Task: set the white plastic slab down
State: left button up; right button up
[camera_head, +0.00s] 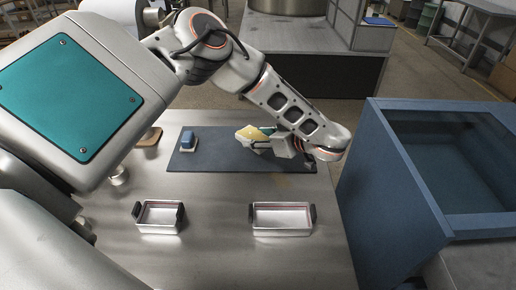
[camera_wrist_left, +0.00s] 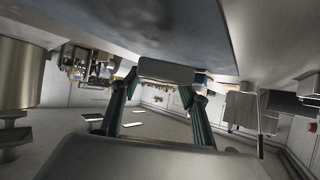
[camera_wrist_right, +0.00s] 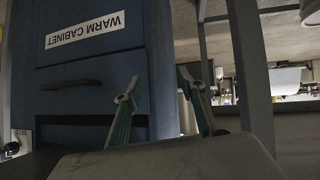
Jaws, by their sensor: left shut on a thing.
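The white plastic slab (camera_wrist_left: 165,71) shows as a pale block across the fingertips in the left wrist view. My left gripper (camera_wrist_left: 160,86) is shut on it, one teal finger at each end. In the head view my left gripper (camera_head: 268,134) is low over the dark mat (camera_head: 215,160), with a pale yellowish piece (camera_head: 249,134) at its fingers, partly hidden. I cannot tell whether the slab touches the mat. My right gripper (camera_wrist_right: 158,88) is open and empty near the blue warm cabinet (camera_wrist_right: 90,85); it is out of the head view.
A blue block on a pale base (camera_head: 187,142) stands on the mat's left part. Two metal trays with dark handles, a left one (camera_head: 159,229) and a right one (camera_head: 282,230), stand in front of the mat. The blue cabinet (camera_head: 375,190) bounds the table's right side.

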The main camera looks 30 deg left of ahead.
pick_arm(q)
jog(key=shift+f, duration=2.15)
jog(key=o, duration=1.2)
jog(key=shift+f, duration=0.15)
jog(key=shift+d+r, duration=0.15)
jog(key=shift+r, duration=0.1)
jog(key=v, duration=1.1)
jog(key=shift+d+b, duration=0.1)
jog(key=shift+b, duration=0.25)
jog(key=shift+s+d+r, duration=0.15)
jog(key=shift+s+d, duration=0.05)
jog(key=shift+d, duration=0.05)
